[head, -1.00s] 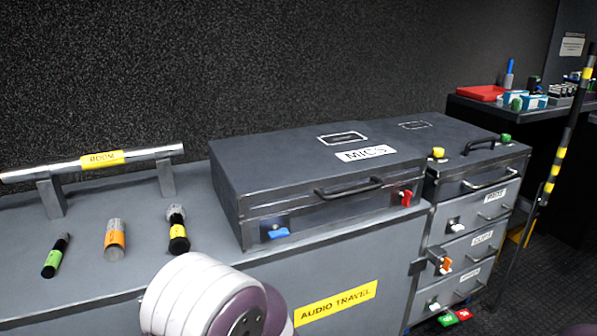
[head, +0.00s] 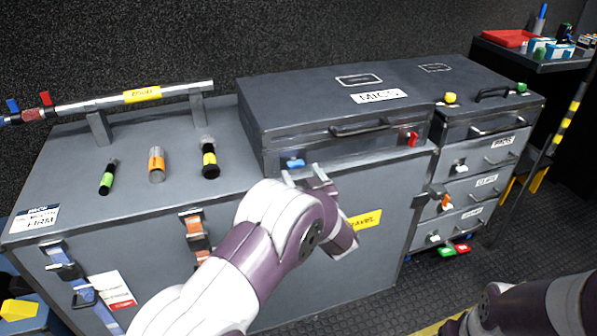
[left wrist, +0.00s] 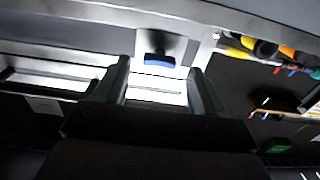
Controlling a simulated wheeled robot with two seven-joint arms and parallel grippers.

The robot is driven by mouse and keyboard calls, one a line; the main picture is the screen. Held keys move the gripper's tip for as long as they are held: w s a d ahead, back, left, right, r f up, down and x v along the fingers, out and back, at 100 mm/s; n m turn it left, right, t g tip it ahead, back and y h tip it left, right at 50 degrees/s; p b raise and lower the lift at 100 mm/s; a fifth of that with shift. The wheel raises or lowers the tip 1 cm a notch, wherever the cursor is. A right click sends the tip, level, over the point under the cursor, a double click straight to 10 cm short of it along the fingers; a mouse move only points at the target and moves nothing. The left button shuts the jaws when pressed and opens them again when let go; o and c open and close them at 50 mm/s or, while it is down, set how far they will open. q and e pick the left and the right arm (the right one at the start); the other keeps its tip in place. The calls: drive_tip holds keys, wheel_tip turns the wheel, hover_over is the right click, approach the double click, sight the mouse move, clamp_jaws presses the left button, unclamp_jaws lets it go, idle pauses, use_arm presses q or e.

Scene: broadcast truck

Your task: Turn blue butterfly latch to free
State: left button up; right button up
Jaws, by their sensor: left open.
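The blue butterfly latch (head: 295,163) is on the front face of the black MICS case (head: 340,105), near its left end. In the left wrist view the blue latch (left wrist: 160,60) shows ahead, between my two fingers and beyond their tips. My left gripper (head: 306,176) is open and empty, just in front of and slightly below the latch; I see no contact. It also shows in the left wrist view (left wrist: 160,78). A red latch (head: 412,139) is on the right end of the same case front. My right gripper is not in view; part of my right arm shows at the lower right.
The case stands on a grey trunk (head: 75,185). A drawer unit (head: 485,165) stands to the right. Dark floor (head: 400,290) is clear in front.

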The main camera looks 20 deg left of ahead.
sight(297, 167)
use_arm(q)
drive_tip(key=x, duration=0.3)
drive_tip(key=shift+w+a, duration=0.1)
drive_tip(key=shift+w, duration=0.05)
drive_tip(key=c, duration=1.1)
drive_tip(key=shift+o, duration=0.2)
